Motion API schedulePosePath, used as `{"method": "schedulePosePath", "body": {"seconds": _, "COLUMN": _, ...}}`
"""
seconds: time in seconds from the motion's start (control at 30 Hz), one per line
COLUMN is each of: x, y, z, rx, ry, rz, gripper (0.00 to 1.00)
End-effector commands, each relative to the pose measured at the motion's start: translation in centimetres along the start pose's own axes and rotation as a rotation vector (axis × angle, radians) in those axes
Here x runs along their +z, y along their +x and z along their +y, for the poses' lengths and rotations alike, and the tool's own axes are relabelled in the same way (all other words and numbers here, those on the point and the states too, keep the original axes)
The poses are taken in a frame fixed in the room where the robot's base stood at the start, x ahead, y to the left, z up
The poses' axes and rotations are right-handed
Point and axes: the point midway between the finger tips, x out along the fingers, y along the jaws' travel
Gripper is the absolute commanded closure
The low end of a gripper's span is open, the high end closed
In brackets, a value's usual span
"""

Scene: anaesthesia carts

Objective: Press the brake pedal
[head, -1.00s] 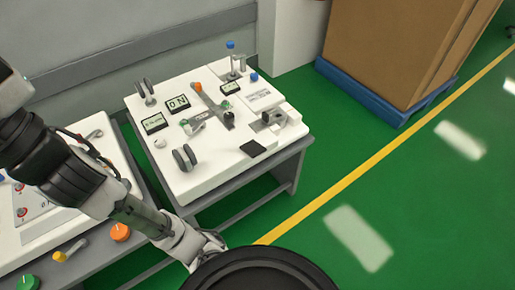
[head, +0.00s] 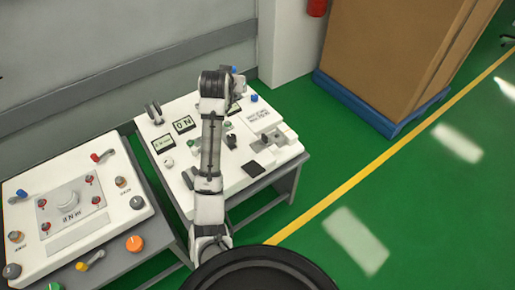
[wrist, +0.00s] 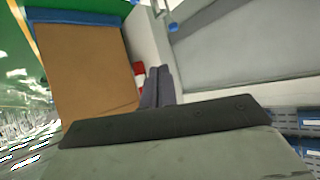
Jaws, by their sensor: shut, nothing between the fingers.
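The white control panel on the near table (head: 180,106) carries small displays, levers and knobs. A black flat pad (head: 255,168) lies near its front right edge, and a grey lever block (head: 283,133) stands behind it. I cannot tell which part is the brake pedal. My arm stretches over the panel in the head view and covers its middle, including part of its levers.
A second white panel (head: 120,205) with knobs and a dial stands at the left. A cardboard box (head: 400,50) on a blue pallet (head: 370,105) stands at the back right. A grey wall is behind. Green floor with a yellow line (head: 340,185) is free at the right.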

Motion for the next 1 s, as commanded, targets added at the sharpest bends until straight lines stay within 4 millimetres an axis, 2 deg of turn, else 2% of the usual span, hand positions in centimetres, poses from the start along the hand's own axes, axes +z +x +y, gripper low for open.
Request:
{"method": "schedulePosePath", "body": {"seconds": 0.03, "x": 1.8, "y": 0.9, "z": 2.3, "rx": 0.045, "ry": 0.036, "rz": -0.126, "gripper": 1.00}}
{"method": "schedulePosePath", "body": {"seconds": 0.1, "x": 5.4, "y": 2.0, "z": 5.2, "rx": 0.104, "ry": 0.089, "rz": -0.304, "gripper": 1.00}}
{"method": "schedulePosePath", "body": {"seconds": 0.2, "x": 10.6, "y": 2.1, "z": 8.6, "rx": 0.170, "ry": 0.170, "rz": -0.549, "gripper": 1.00}}
{"method": "schedulePosePath", "body": {"seconds": 0.3, "x": 15.1, "y": 1.2, "z": 10.7, "rx": 0.215, "ry": 0.243, "rz": -0.761, "gripper": 1.00}}
{"method": "schedulePosePath", "body": {"seconds": 0.4, "x": 18.2, "y": 0.1, "z": 11.8, "rx": 0.241, "ry": 0.297, "rz": -0.920, "gripper": 1.00}}
{"method": "schedulePosePath", "body": {"seconds": 0.5, "x": 20.1, "y": -0.8, "z": 12.3, "rx": 0.254, "ry": 0.329, "rz": -1.014, "gripper": 1.00}}
{"method": "schedulePosePath", "body": {"seconds": 0.6, "x": 20.8, "y": -1.1, "z": 12.4, "rx": 0.259, "ry": 0.341, "rz": -1.049, "gripper": 1.00}}
{"method": "schedulePosePath", "body": {"seconds": 1.0, "x": 21.1, "y": -0.9, "z": 12.5, "rx": 0.259, "ry": 0.342, "rz": -1.049, "gripper": 1.00}}
